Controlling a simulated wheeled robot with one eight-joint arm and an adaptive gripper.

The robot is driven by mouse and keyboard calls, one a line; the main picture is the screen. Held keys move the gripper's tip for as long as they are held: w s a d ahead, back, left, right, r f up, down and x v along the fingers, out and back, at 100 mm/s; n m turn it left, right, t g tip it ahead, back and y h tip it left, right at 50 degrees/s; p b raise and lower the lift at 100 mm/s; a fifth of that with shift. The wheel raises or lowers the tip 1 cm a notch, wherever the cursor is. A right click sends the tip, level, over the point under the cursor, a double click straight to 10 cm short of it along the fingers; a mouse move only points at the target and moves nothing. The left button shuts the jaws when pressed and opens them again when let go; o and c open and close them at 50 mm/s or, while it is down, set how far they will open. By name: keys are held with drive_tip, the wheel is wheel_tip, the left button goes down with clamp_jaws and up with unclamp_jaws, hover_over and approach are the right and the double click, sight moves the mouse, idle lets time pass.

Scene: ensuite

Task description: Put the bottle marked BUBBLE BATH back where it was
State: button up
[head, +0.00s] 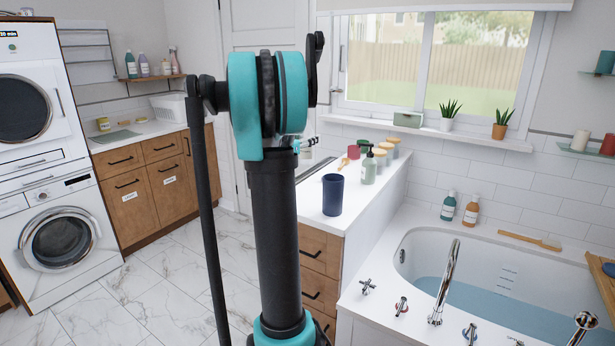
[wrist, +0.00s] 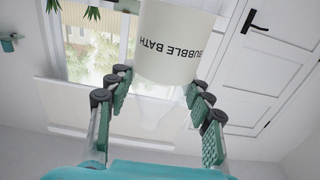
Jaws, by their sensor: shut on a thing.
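The bottle marked BUBBLE BATH (wrist: 175,40) is between the fingers of my gripper (wrist: 160,84) in the wrist view. Its cream label with dark lettering shows upside down, as does the room around it. A pale, see-through part of the bottle shows between the finger pads. My gripper is shut on the bottle and holds it in the air, with a window and a white door behind. In the head view my arm stands in front and hides most of the gripper and the bottle. The bottle's original place cannot be told from these frames.
A dark blue cup (head: 333,195), a pump bottle (head: 369,168) and several jars stand on the white counter (head: 310,213). Two bottles, teal (head: 448,206) and brown (head: 471,210), stand on the bath's back ledge. More bottles stand on a wall shelf (head: 155,78).

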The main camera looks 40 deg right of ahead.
wheel_tip(320, 180, down, 13)
drive_tip(key=shift+f, duration=0.2)
idle(0.3)
drive_tip(key=shift+f, duration=0.15)
drive_tip(key=o, duration=1.3)
drive_tip(key=shift+c, duration=0.2)
